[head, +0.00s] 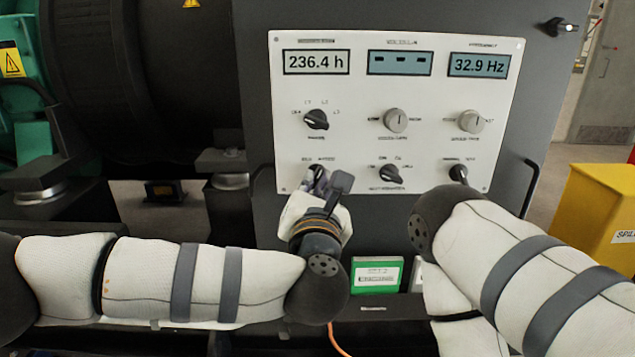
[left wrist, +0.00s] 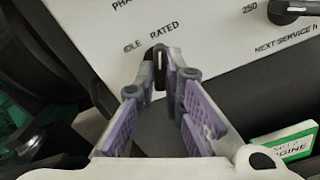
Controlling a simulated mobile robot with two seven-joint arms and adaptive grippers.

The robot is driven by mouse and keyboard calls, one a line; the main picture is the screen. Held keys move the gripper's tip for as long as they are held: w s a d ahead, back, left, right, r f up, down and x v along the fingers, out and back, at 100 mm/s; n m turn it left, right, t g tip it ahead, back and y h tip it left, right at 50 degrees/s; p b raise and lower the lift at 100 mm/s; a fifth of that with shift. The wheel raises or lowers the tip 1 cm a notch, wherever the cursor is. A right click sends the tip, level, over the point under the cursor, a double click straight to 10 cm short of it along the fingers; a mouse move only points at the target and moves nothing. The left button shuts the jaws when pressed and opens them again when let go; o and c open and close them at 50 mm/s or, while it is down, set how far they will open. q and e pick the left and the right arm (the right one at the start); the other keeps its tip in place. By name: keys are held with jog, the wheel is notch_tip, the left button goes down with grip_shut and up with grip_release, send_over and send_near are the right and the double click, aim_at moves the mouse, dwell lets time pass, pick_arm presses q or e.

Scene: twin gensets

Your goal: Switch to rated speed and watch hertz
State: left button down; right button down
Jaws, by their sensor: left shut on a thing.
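The white control panel (head: 355,150) fills the middle of the head view. Its frequency display (head: 479,65) at top right reads 32.9 Hz. The black idle/rated switch (left wrist: 159,57) is at the panel's lower left, under the words IDLE and RATED in the left wrist view. My left gripper (head: 318,182) is at this switch, and its purple-padded fingers (left wrist: 161,72) are closed on the knob. The fingers partly hide the knob, so I cannot tell clearly which word it points to. My right arm shows at the right, but its gripper is out of sight.
Other knobs sit close by: a black selector (head: 316,119) above, and a lower middle one (head: 391,174). The hours display (head: 316,62) reads 236.4 h; the middle display (head: 399,63) shows dashes. A green-framed label (head: 376,275) is below the panel. A yellow bin (head: 595,215) stands at right.

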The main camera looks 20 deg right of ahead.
pick_arm(q)
jog(key=shift+w+a+r+m, duration=0.1)
jog(key=shift+r+m, duration=0.1)
jog(key=shift+m, duration=0.3)
jog(key=c, duration=1.7)
grip_release()
jog(key=shift+f, duration=0.15)
jog(key=v, duration=1.2)
